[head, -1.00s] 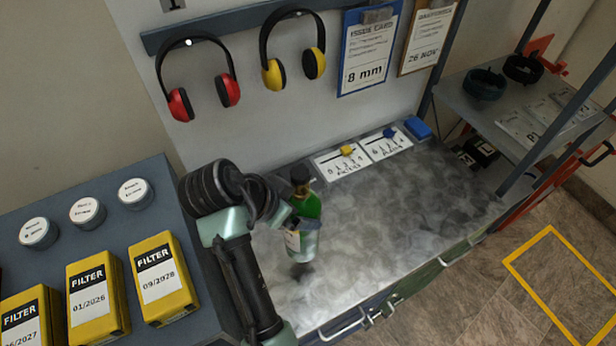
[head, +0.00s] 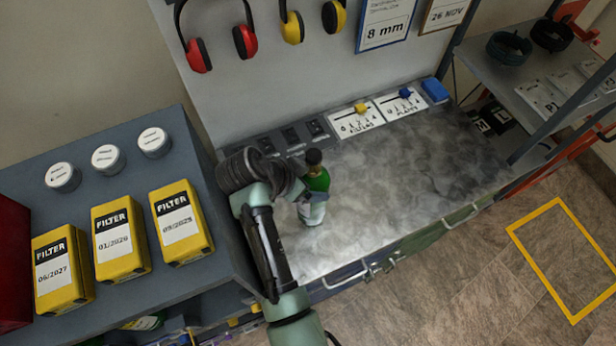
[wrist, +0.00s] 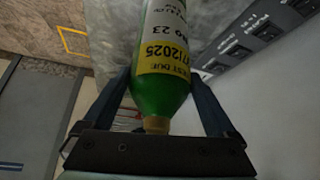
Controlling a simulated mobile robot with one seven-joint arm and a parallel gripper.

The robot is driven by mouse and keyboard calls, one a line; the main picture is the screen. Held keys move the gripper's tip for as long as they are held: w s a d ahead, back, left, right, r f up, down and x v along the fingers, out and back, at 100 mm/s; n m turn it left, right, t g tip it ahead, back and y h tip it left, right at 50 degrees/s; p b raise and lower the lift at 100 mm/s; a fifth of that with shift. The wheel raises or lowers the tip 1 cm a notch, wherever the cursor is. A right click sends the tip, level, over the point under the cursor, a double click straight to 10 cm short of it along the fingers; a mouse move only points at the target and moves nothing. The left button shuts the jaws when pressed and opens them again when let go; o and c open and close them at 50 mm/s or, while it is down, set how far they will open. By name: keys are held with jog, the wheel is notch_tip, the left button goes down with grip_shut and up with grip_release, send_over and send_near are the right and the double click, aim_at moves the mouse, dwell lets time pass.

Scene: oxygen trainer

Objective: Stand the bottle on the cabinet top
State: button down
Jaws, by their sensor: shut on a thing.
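The bottle (head: 319,181) is green above and white below, with a dark top. It stands upright in my gripper (head: 308,200), over the left part of the mottled grey metal cabinet top (head: 410,160). My gripper is shut on it. In the head view its base is close to the surface; I cannot tell whether it touches. In the wrist view the bottle (wrist: 160,95) lies between both fingers of my gripper (wrist: 165,95). Its green shoulder, brass-coloured neck and yellow label band show there.
Left is a blue-grey cabinet (head: 125,293) with yellow filter boxes (head: 120,238) and white-lidded tins (head: 108,158). Dark switches (head: 291,138) and two slider cards (head: 358,120) line the back of the metal top. Its middle and right are clear. Ear defenders (head: 217,40) hang above.

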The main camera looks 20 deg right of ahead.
jog(key=shift+w+r, duration=0.1)
grip_release()
